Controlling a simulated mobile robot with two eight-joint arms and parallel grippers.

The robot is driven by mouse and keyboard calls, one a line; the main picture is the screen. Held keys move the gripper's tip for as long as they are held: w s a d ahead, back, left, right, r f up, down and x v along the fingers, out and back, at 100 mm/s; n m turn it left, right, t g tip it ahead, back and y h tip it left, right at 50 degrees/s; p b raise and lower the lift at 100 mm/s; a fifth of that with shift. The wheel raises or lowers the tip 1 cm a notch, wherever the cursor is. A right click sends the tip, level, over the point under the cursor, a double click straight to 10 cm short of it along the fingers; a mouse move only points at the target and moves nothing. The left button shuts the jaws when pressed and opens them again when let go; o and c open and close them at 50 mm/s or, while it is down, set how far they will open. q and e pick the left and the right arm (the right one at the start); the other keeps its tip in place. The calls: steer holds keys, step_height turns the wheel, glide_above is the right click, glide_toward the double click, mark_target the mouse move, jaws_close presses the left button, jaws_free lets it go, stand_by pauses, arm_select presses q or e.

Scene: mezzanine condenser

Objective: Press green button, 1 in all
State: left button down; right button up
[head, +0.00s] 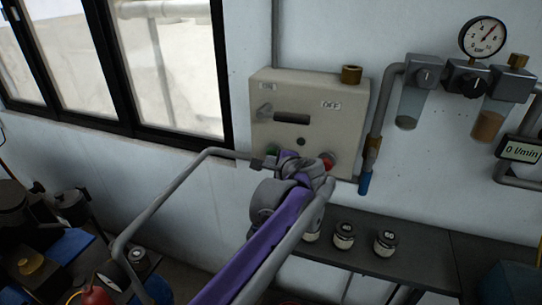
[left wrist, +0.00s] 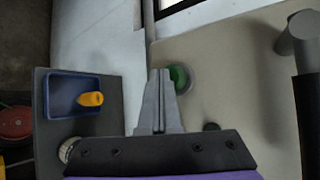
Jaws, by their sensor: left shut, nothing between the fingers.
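A beige control box (head: 340,114) is mounted on the wall, with a green button (head: 272,151) at its lower left and a red button (head: 328,159) at its lower right. My left gripper (head: 262,164) is shut and empty at the box's lower left, just below the green button in the head view. In the left wrist view the closed fingertips (left wrist: 159,73) lie right beside the green button (left wrist: 180,78), which shows to their right. I cannot tell whether they touch it. My right gripper is in neither view.
A dark bench (head: 420,252) with several small jars stands below the box.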

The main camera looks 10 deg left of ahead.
arm_select(q)
steer(key=shift+w+d, duration=0.1)
steer(key=shift+w, duration=0.15)
steer(key=shift+s, duration=0.1)
stand_by(0.5)
steer(key=shift+s+a, duration=0.2)
steer(key=shift+s, duration=0.65)
steer(key=s, duration=0.2)
steer(key=s+a, duration=0.1)
steer(key=s, duration=0.2)
stand_by(0.5)
